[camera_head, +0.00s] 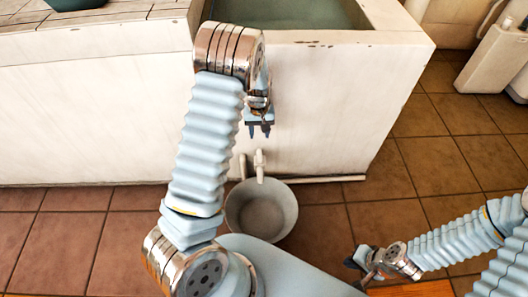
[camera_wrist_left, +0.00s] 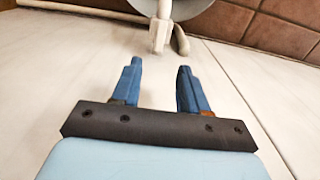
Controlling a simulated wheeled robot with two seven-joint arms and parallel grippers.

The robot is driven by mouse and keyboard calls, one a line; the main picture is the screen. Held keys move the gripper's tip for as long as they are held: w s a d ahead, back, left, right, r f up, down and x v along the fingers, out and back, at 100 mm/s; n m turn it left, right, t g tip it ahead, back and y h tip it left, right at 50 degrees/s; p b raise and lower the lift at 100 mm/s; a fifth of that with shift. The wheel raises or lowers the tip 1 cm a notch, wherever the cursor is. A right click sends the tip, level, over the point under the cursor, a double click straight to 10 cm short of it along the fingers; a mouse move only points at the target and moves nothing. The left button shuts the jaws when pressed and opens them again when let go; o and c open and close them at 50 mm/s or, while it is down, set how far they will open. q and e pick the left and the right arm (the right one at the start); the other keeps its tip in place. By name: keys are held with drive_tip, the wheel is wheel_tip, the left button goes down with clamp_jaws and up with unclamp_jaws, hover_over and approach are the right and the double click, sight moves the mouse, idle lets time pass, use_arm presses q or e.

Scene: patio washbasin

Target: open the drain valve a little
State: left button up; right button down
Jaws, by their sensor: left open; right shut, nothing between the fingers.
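The drain valve (camera_head: 259,164) is a small off-white fitting low on the front wall of the washbasin (camera_head: 325,110). It also shows in the left wrist view (camera_wrist_left: 160,32), beyond my fingertips. A grey bucket (camera_head: 283,213) stands on the floor below the valve. My left gripper (camera_head: 259,134) points down in front of the basin wall, above the valve in the head view. In the left wrist view its two blue fingers (camera_wrist_left: 157,66) are apart with nothing between them, and the valve is clear of them. My right gripper (camera_head: 361,263) is shut and empty, low at the right.
The basin holds greenish water (camera_head: 290,13). A tiled counter (camera_head: 95,20) joins it at the left. A pale pipe (camera_head: 325,179) runs along the wall's foot. Brown floor tiles (camera_head: 400,165) are clear at the right, with a white object (camera_head: 492,62) beyond.

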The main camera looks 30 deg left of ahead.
sight(260, 154)
use_arm(q)
wheel_tip(260, 154, down, 12)
drive_tip(key=shift+f, duration=0.1)
